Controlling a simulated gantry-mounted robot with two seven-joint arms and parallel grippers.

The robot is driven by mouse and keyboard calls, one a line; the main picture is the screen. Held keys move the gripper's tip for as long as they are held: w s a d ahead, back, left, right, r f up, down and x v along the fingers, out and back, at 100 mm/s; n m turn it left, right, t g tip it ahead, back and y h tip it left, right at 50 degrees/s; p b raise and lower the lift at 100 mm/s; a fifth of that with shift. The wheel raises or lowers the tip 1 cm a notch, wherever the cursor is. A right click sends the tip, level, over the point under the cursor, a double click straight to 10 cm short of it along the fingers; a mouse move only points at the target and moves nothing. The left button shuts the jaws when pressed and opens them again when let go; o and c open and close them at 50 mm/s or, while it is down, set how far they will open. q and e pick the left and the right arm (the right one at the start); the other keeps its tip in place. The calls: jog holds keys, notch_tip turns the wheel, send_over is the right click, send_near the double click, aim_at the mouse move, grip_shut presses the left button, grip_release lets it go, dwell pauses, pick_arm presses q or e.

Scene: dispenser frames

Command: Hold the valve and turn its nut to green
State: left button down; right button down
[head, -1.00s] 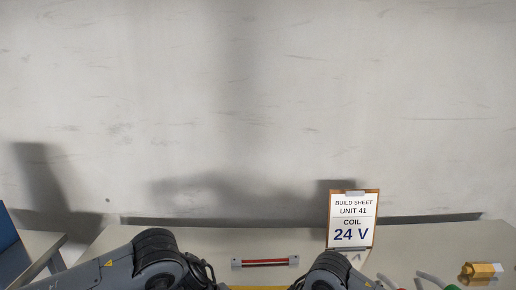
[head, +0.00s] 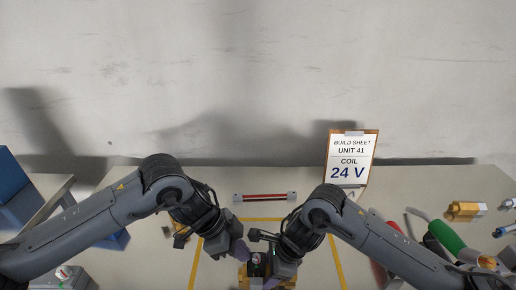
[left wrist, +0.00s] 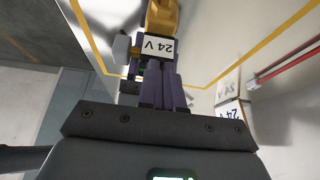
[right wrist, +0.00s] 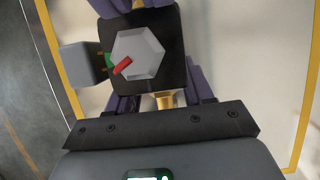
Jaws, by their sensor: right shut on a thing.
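The valve (head: 243,278) is low in the middle of the head view, partly hidden by my arms. In the left wrist view its brass body (left wrist: 163,16) shows behind a white 24 V label (left wrist: 160,47). In the right wrist view the grey hex nut (right wrist: 137,54) sits on a black block (right wrist: 172,80). The nut's red pointer (right wrist: 122,66) points down-left, close to a partly covered green mark (right wrist: 109,62). My right gripper (right wrist: 160,85) is shut on the block, one purple finger each side. My left gripper (left wrist: 164,75) is beside the valve; its fingers look close together.
A build sheet (head: 351,152) reading COIL 24 V stands at the back. A red bar (head: 264,197) lies before it. Brass fittings (head: 465,210) and a green-handled tool (head: 446,236) lie on the right. Blue bins (head: 15,190) stand at left. Yellow tape (head: 195,262) marks the middle.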

pick_arm(q)
jog(key=shift+w+r, duration=0.1)
jog(key=shift+r, duration=0.05)
dwell(0.4)
jog(key=shift+a+r, duration=0.15)
jog(key=shift+r, duration=1.35)
jog(key=shift+a+r, duration=0.15)
jog(key=shift+r, duration=1.3)
